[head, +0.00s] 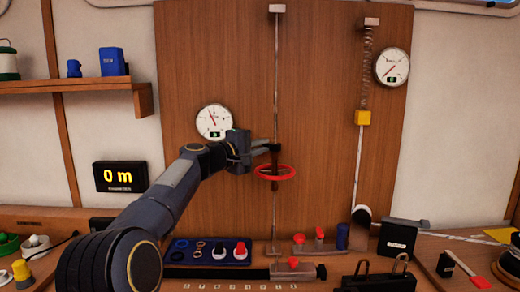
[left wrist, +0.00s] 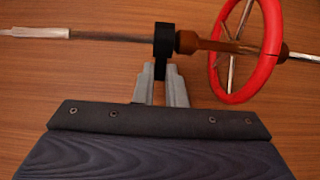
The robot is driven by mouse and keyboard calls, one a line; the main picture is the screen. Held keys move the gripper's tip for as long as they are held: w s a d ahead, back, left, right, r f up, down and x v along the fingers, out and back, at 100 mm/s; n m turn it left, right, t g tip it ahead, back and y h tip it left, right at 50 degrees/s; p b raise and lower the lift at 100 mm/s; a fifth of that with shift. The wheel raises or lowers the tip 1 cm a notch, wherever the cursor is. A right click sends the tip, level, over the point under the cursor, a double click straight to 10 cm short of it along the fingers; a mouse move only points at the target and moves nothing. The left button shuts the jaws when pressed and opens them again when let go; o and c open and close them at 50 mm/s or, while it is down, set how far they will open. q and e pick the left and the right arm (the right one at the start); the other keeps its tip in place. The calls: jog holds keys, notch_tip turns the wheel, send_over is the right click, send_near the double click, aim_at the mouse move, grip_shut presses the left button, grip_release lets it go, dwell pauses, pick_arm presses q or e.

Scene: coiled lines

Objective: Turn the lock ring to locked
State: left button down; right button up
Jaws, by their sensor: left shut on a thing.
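A thin vertical rod (head: 276,80) stands in front of the wooden panel and carries a red handwheel (head: 275,172). Just above the wheel is a black collar, which I take as the lock ring (head: 275,148). In the left wrist view the lock ring (left wrist: 163,38) sits around the rod beside a brown hub, with the red handwheel (left wrist: 270,50) to its right. My left gripper (head: 265,147) is shut on the lock ring's black tab, which shows between the fingers (left wrist: 160,82) in the left wrist view. I see no lock marking. My right gripper is not in view.
A round gauge (head: 214,121) hangs behind my left arm. A blue tray (head: 185,246) and several small items crowd the bench below. The panel between the rods is clear.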

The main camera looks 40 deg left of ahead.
pick_arm(q)
jog(key=c, duration=1.5)
grip_release()
jog(key=s, duration=0.2)
jog(key=s+b, duration=0.1)
jog(key=s, duration=0.4)
jog(key=shift+s+a+b, duration=0.3)
jog(key=shift+s+a, duration=0.05)
jog(key=shift+s, duration=0.05)
